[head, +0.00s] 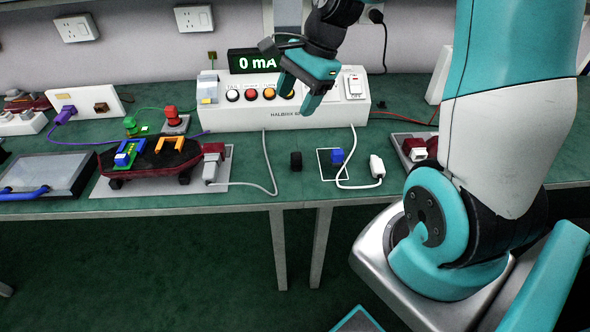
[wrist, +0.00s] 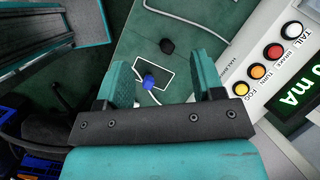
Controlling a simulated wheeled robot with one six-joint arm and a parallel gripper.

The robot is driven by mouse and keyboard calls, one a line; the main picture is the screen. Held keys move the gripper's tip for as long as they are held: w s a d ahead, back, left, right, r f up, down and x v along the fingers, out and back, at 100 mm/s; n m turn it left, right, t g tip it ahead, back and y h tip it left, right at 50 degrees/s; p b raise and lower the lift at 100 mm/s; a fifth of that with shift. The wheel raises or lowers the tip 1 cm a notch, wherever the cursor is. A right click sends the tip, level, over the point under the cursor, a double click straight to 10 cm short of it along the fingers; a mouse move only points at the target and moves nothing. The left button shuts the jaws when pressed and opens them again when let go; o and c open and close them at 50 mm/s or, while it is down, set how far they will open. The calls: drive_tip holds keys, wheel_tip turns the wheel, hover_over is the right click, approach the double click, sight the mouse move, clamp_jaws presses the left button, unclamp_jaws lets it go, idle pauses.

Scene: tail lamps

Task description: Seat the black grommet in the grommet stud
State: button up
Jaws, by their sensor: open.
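The black grommet (head: 296,160) stands on the green bench near its front edge, left of a white-outlined square. It also shows in the wrist view (wrist: 167,46), beyond my fingertips. My gripper (head: 297,97) is open and empty above the bench, in front of the white control box. In the wrist view my two teal fingers (wrist: 163,76) are spread, with a blue connector (wrist: 149,82) seen between them. The dark red tail lamp (head: 150,162) lies on a pale plate at left, with small black parts at its lower edge. I cannot tell which part is the grommet stud.
The blue connector sits inside the outlined square (head: 322,173). A white plug (head: 377,166) and loose cables lie beside it. The control box (head: 300,104), with coloured buttons and a 0 mA display (head: 256,62), stands behind. A grey case (head: 45,174) is at far left.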

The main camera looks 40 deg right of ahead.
drive_tip(key=w+d+f+m+b, duration=0.1)
drive_tip(key=d+f+m, duration=0.55)
drive_tip(key=d, duration=0.25)
drive_tip(key=m, duration=0.1)
approach(298, 154)
drive_tip(key=shift+t, duration=0.3)
drive_tip(key=x, duration=0.3)
drive_tip(key=b+x, duration=0.1)
drive_tip(key=x, duration=0.1)
drive_tip(key=shift+s+d+f, duration=0.1)
drive_tip(key=shift+s+f, duration=0.05)
drive_tip(key=shift+s, duration=0.2)
drive_tip(key=shift+m, duration=0.25)
drive_tip(key=shift+x, duration=3.15)
drive_tip(key=c, duration=1)
